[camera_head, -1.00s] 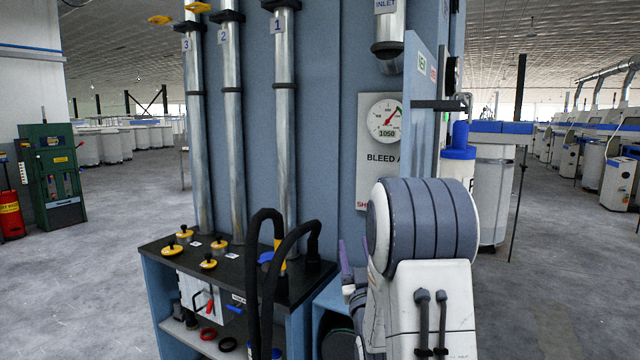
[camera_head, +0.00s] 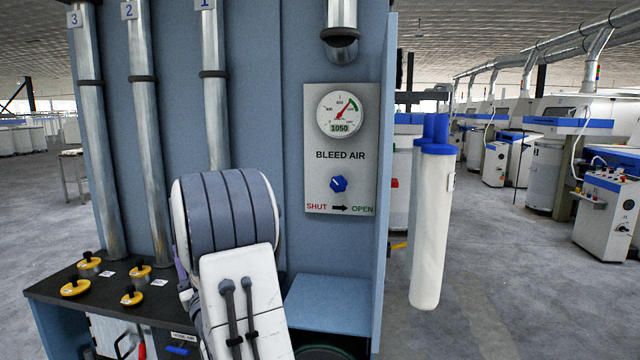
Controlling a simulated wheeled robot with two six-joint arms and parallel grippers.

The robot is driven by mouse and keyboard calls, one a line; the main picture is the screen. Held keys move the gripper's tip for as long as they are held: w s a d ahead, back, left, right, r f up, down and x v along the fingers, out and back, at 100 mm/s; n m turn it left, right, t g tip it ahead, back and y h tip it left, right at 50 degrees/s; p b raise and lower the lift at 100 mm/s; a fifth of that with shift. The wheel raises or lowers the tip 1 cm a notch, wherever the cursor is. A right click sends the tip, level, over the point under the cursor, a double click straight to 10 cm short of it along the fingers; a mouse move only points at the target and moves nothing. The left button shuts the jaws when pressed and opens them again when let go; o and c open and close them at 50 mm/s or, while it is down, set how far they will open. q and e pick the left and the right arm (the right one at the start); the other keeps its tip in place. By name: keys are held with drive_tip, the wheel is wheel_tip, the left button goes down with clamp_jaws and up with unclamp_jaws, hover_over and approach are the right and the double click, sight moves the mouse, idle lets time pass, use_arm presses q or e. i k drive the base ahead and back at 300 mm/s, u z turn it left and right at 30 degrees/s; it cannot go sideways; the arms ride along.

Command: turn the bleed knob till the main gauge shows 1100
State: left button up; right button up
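The blue bleed knob (camera_head: 338,184) sits on the grey BLEED AIR panel (camera_head: 318,196), above a SHUT-to-OPEN arrow that points right to OPEN. The round main gauge (camera_head: 340,114) is above the knob. Its digital window reads 1050, and its red needle points up and right, near the green band. One of my arms stands in front at the lower middle, left of the panel, and does not cover the knob. A small purple part shows behind this arm, but I cannot tell what it is. No gripper fingers show clearly, and nothing touches the knob.
A blue shelf (camera_head: 329,302) juts out below the panel. A blue upright edge and a hanging white cylinder (camera_head: 433,225) with a blue top are to the right. A dark bench (camera_head: 60,288) with yellow knobs is at the left.

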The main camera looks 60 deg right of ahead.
sight(339, 183)
drive_tip(key=z, duration=0.3)
drive_tip(key=i, duration=0.75)
drive_tip(key=z, duration=0.75)
drive_tip(key=i, duration=0.35)
drive_tip(key=z, duration=0.3)
